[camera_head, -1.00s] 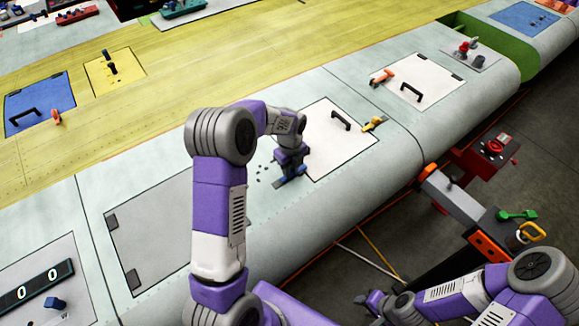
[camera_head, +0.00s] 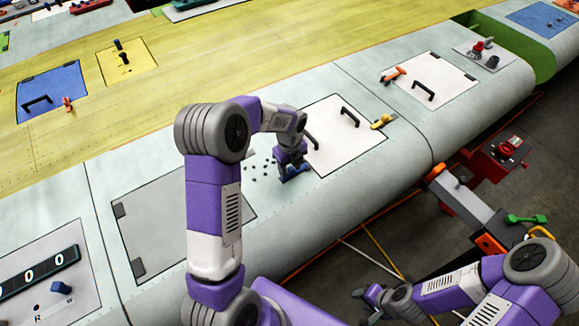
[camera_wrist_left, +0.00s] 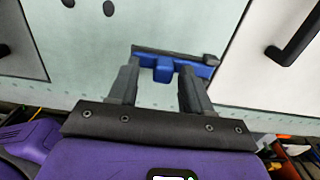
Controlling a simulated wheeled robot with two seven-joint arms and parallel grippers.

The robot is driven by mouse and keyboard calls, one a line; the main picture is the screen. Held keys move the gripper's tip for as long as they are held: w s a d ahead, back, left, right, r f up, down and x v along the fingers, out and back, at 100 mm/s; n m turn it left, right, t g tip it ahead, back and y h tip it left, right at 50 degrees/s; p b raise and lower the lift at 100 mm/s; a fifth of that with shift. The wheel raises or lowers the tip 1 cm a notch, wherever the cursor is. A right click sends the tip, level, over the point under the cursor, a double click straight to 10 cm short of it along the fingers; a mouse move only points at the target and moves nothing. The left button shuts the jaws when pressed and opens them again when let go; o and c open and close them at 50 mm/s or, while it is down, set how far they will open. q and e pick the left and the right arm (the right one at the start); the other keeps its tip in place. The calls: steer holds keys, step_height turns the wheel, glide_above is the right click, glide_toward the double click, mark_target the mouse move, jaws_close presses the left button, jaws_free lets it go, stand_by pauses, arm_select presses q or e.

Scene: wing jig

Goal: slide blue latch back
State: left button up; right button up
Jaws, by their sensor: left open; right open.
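The blue latch (camera_wrist_left: 163,70) lies on the pale wing skin beside the edge of a white hatch (camera_head: 345,150). Its upright tab stands between the two fingertips of my left gripper (camera_wrist_left: 158,78) in the left wrist view. The fingers are apart, one on each side of the tab; I cannot tell whether either touches it. In the head view my left gripper (camera_head: 292,166) is low over the skin at the hatch's left corner, and the latch is mostly hidden under it. My right gripper (camera_head: 370,298) is open and empty, low at the bottom, away from the wing.
Several dark holes (camera_head: 259,170) are beside the gripper. A red-topped fixture (camera_head: 500,155) stands off the wing's front edge.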

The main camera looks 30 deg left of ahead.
mark_target(289, 169)
arm_select(q)
step_height(289, 169, up, 7)
steer(key=shift+r, duration=0.1)
steer(key=shift+s, duration=0.1)
stand_by(0.6)
